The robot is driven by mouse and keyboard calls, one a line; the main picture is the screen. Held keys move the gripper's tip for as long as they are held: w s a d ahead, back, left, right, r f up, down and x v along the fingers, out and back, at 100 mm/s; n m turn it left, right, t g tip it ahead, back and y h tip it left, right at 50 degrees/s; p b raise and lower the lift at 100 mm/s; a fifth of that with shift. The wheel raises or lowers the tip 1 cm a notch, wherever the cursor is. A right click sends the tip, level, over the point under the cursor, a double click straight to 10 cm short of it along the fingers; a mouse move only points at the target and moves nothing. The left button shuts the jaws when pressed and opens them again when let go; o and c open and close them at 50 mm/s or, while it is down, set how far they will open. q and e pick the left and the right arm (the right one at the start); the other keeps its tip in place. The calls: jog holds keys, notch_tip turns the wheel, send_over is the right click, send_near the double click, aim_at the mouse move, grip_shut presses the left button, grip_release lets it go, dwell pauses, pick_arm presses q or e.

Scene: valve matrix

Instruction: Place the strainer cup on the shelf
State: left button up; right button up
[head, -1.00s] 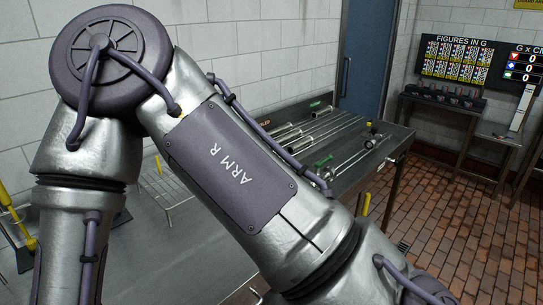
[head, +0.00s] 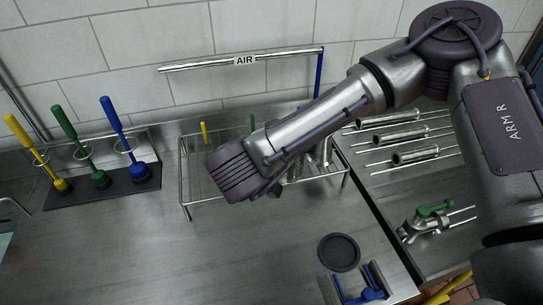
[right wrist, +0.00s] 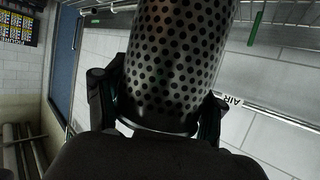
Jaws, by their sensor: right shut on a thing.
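The strainer cup (right wrist: 175,60) is a dark metal cylinder full of round holes. In the right wrist view it stands between the two fingers of my right gripper (right wrist: 156,108), which is shut on it. In the head view my right forearm and wrist reach over the wire shelf (head: 183,175), a metal rack on the steel counter by the wall. They hide part of the rack and most of the cup. I cannot tell whether the cup touches the rack. My left gripper is in neither current view.
Yellow, green and blue brushes (head: 126,140) stand on a dark mat at the left. Metal tubes (head: 400,137) and a green-handled valve (head: 430,217) are at the right. The left front counter is clear.

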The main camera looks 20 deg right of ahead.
pick_arm(q)
jog(key=s+a, duration=0.3)
jog(key=s, duration=0.4)
pick_arm(e)
jog(key=w+f+p, duration=0.1)
jog(key=w+f, duration=0.2)
jog(key=w+f+p, duration=0.1)
jog(key=w+f, duration=0.2)
jog(key=w, duration=0.1)
jog(key=w+f+p, duration=0.1)
jog(key=w+f, duration=0.2)
jog(key=f, duration=0.1)
jog(key=shift+w+d+f, duration=0.1)
jog(key=shift+w+d, duration=0.15)
jog(key=shift+w, duration=0.05)
jog(key=shift+f, duration=0.15)
pick_arm(q)
jog(key=w+r, duration=0.1)
jog(key=w+d+r, duration=0.1)
jog(key=r, duration=0.1)
jog(key=shift+w+r, duration=0.1)
jog(key=shift+w, duration=0.3)
